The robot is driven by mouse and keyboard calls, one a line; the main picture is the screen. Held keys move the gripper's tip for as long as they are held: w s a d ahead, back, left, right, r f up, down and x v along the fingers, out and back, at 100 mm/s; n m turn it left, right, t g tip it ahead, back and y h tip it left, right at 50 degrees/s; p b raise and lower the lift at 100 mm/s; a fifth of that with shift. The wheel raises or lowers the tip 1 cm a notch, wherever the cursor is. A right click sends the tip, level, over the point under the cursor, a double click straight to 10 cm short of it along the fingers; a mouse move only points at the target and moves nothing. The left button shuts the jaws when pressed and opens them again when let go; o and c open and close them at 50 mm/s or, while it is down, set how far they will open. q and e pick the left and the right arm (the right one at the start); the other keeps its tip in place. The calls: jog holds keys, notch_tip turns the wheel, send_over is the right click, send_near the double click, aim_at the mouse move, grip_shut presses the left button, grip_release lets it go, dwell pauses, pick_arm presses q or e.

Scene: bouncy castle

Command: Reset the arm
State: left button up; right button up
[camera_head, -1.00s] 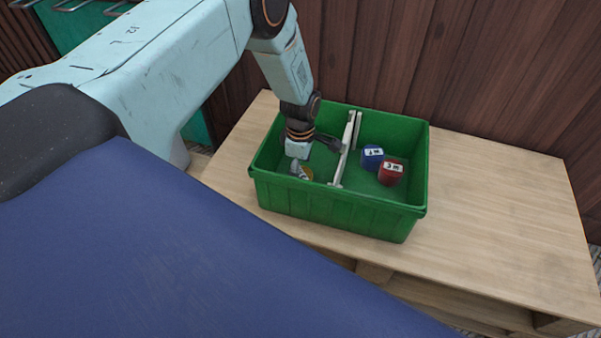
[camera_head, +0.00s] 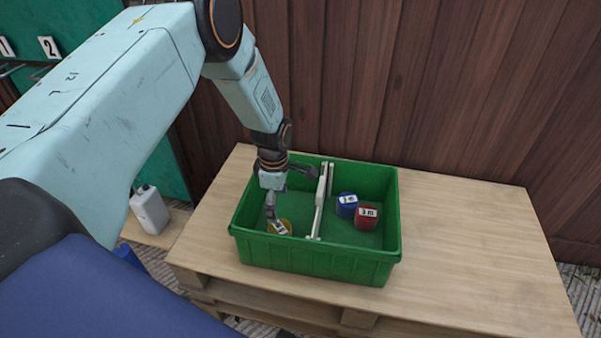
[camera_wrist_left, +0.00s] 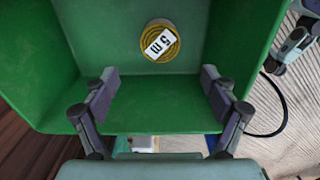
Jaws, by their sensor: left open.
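My left gripper (camera_head: 291,190) is open over the left compartment of a green crate (camera_head: 320,260). In the left wrist view its two fingers (camera_wrist_left: 160,95) are spread wide with nothing between them. A yellow round item (camera_head: 279,227) marked "5 m" lies on the crate floor below the gripper; it also shows in the left wrist view (camera_wrist_left: 160,40), beyond the fingertips. A pale divider (camera_head: 319,205) splits the crate. In the right compartment a blue item (camera_head: 347,204) and a red item (camera_head: 367,216) marked "3 m" sit side by side. My right gripper is not in view.
The crate stands on a wooden pallet table (camera_head: 470,250), bare to the right. A dark wood wall (camera_head: 430,90) rises close behind. A white bottle (camera_head: 150,210) stands at left on a lower wooden surface, near a green panel with number plates.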

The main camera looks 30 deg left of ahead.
aim_at(279, 228)
pick_arm(q)
notch_tip(279, 228, down, 13)
jog(key=b, duration=0.6)
jog(key=shift+r, duration=0.6)
